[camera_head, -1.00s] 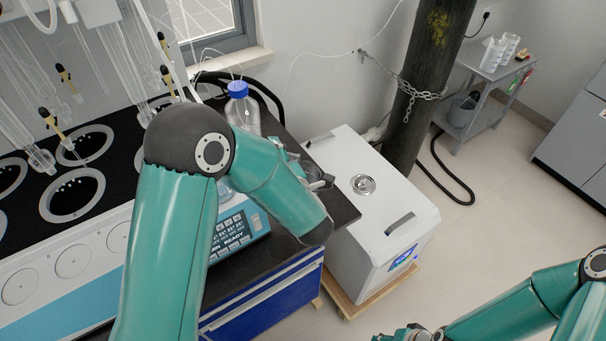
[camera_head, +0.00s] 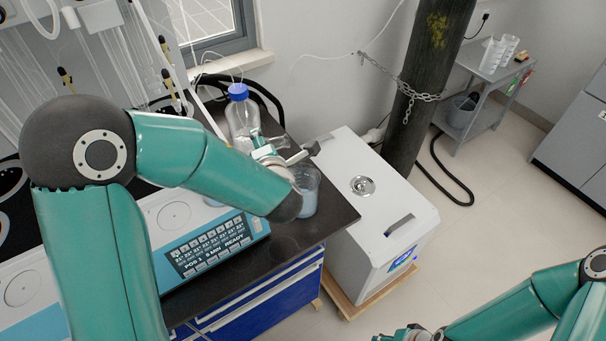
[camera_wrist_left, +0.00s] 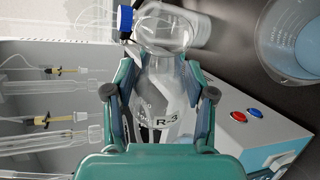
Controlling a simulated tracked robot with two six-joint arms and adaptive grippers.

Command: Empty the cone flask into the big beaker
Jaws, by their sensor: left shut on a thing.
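My left gripper (camera_head: 288,156) is shut on the cone flask. In the left wrist view the gripper (camera_wrist_left: 160,80) has its fingers on either side of the clear flask (camera_wrist_left: 160,108), which bears a dark label. The flask's tilt and contents are hard to tell. The big beaker (camera_head: 308,191) stands near the right edge of the dark bench, just below and right of the left gripper, partly behind my arm. It holds pale blue liquid and also shows at the upper right of the left wrist view (camera_wrist_left: 292,42), apart from the flask. My right gripper (camera_head: 405,335) is cut off at the bottom edge.
A blue-capped bottle (camera_head: 240,112) stands on the bench close behind the left gripper. The distiller with its keypad (camera_head: 212,246) is to the left. A white box (camera_head: 372,212) stands right of the bench. Open floor lies further right.

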